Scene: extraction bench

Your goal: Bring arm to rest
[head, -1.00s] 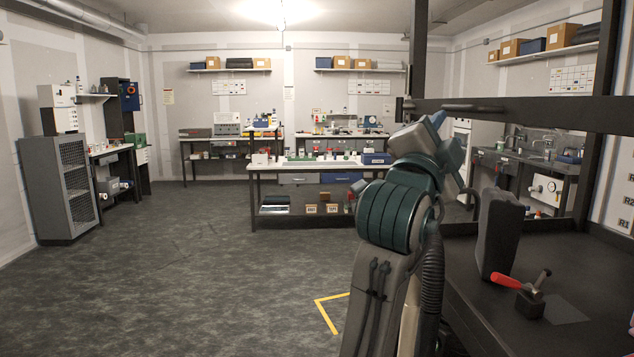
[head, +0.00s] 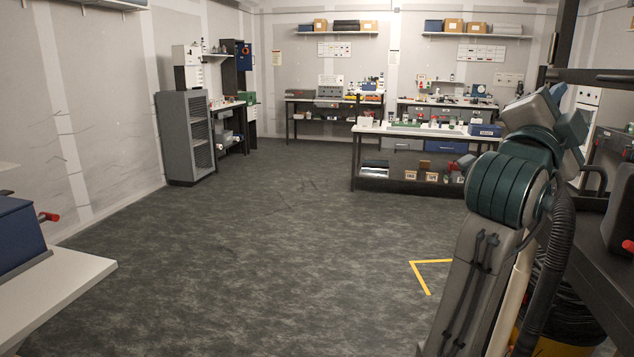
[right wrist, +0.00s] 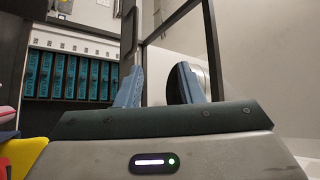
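My right arm rises at the right of the head view, bent at a dark green joint. Its far end points up and away, and the fingertips are hard to make out there. In the right wrist view the two blue fingers of my right gripper (right wrist: 157,88) stand apart with nothing held between them. The gripper is clear of the bench. My left arm and gripper are not in view.
A dark bench (head: 612,285) stands close by my right arm. A white table (head: 70,290) with a blue box (head: 18,235) is at left. A white-topped bench (head: 372,129) stands ahead. The grey floor (head: 260,240) between is open. Dark shelving with teal-labelled items (right wrist: 68,75) shows in the wrist view.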

